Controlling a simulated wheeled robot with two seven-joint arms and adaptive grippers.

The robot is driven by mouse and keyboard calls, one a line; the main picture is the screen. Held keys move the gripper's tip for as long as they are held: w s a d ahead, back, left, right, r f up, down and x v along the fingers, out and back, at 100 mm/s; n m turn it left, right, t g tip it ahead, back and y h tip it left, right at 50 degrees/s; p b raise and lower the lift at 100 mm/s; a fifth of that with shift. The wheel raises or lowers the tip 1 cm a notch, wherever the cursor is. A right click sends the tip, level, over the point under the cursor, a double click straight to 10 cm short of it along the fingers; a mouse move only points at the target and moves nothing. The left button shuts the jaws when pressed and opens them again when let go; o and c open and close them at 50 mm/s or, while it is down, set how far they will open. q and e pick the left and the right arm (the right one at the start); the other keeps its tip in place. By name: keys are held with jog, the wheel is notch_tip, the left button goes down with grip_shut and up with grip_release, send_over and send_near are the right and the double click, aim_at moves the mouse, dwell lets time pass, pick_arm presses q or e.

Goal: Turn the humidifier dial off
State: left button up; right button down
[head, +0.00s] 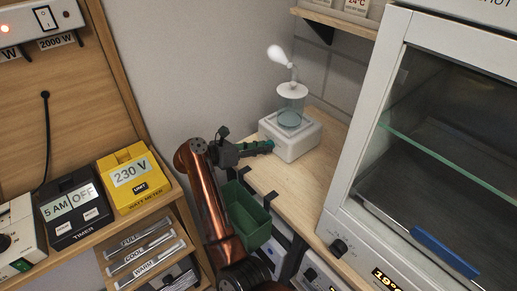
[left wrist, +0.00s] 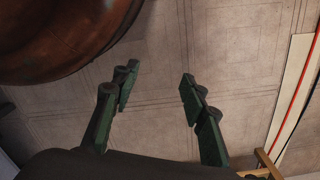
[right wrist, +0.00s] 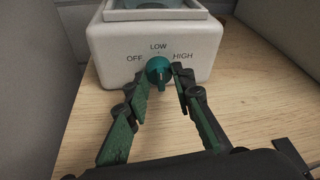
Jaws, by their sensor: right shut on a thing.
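The humidifier (head: 290,138) is a white box with a clear tank and a white nozzle giving off mist, standing on a wooden shelf. Its teal dial (right wrist: 158,68) is on the front face, with OFF to the left, LOW above and HIGH to the right. My right gripper (right wrist: 160,84) is at the front face with its fingertips on either side of the dial, shut on it. It also shows in the head view (head: 262,147). The fingers partly cover the dial, and I cannot tell its setting. My left gripper (left wrist: 158,82) is open and empty above a tiled floor.
A glass-fronted cabinet (head: 342,200) stands right of the humidifier on the wooden shelf (head: 317,148). A green bin (head: 246,214) hangs at the shelf's front edge. A yellow 230 V meter (head: 134,178) and a black timer (head: 75,208) sit at the left.

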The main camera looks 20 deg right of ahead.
jog(key=shift+d+f+n+g, duration=0.3)
jog(key=shift+f, duration=0.1)
jog(key=n+b, duration=0.1)
jog(key=n, duration=0.1)
jog(key=n+g+h+b, duration=0.1)
jog(key=n, duration=0.1)
jog(key=n+g+h+b, duration=0.1)
jog(key=n, duration=0.1)
jog(key=shift+f+b, duration=0.25)
jog(key=shift+b, duration=0.15)
pick_arm(q)
notch_tip(320, 180, up, 14)
jog(key=w+d, duration=0.2)
jog(key=shift+w+d+r+b, duration=0.2)
jog(key=shift+w+d+b, duration=0.1)
pick_arm(e)
jog(key=shift+r+n+h, duration=0.15)
jog(key=shift+n+h, duration=0.45)
jog(key=shift+n, duration=0.4)
jog(key=c, duration=2.1)
grip_release()
jog(key=o, duration=0.3)
jog(key=shift+d, duration=0.1)
jog(key=shift+o, duration=0.9)
jog(key=shift+w+a+r, duration=0.1)
jog(key=shift+a, duration=0.2)
